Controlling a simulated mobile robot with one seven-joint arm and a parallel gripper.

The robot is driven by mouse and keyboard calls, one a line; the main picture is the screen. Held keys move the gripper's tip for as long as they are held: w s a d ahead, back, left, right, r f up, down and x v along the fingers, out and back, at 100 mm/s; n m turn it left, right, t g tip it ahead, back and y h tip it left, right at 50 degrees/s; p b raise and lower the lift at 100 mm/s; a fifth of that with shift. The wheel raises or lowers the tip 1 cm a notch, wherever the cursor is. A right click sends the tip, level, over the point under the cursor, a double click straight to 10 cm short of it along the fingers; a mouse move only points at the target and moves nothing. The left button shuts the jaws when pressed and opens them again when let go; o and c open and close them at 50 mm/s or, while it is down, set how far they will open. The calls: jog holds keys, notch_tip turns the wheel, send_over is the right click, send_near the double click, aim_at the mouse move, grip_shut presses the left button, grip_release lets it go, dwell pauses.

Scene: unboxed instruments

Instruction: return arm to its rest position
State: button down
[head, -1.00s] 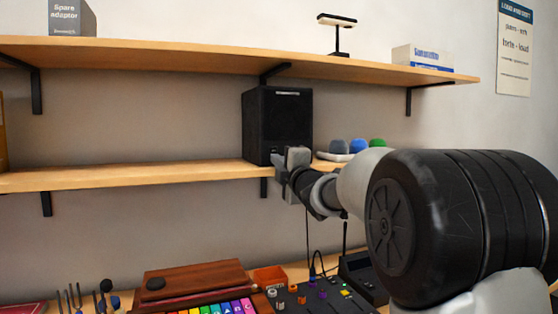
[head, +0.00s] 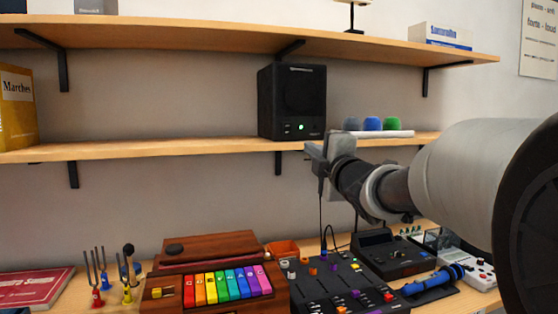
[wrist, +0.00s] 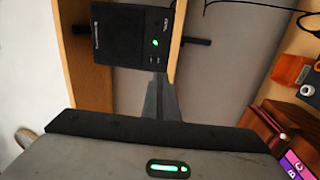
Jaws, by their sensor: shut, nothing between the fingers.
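My arm reaches in from the right of the head view. My gripper (head: 318,152) is at the front edge of the lower shelf, just right of and below a black speaker (head: 291,100). In the wrist view the gripper (wrist: 158,84) points toward the speaker (wrist: 128,34), its narrow fingers together and empty. A green light is lit on the speaker's front. The gripper appears apart from the speaker; its exact gap to the shelf edge is hard to tell.
The lower shelf (head: 200,148) also holds colored round covers on a white tray (head: 386,134). An upper shelf (head: 190,37) runs above. On the desk below stand a rainbow-keyed wooden instrument (head: 225,285), a mixer (head: 340,285), tuning forks (head: 96,278) and a red book (head: 35,288).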

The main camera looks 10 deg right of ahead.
jog(key=s+d+f+m+g+h, duration=0.3)
jog(key=s+f+m+g+h, duration=0.25)
jog(key=s+f+m, duration=0.75)
jog(key=s+a+f+m+g+y, duration=0.1)
jog(key=s+a+f+m+g, duration=0.15)
jog(key=s+f, duration=0.4)
jog(key=s+a+f+m+g, duration=0.1)
jog(key=s+f+m+g, duration=0.15)
jog(key=s, duration=0.65)
jog(key=s+a+f+m+g+y, duration=0.1)
jog(key=s+f+m+g, duration=0.1)
jog(key=s+f+g, duration=0.45)
notch_tip(320, 180, up, 20)
jog(key=t+p, duration=0.3)
jog(key=p, duration=1.5)
jog(key=shift+p, duration=0.3)
jog(key=shift+s, duration=0.1)
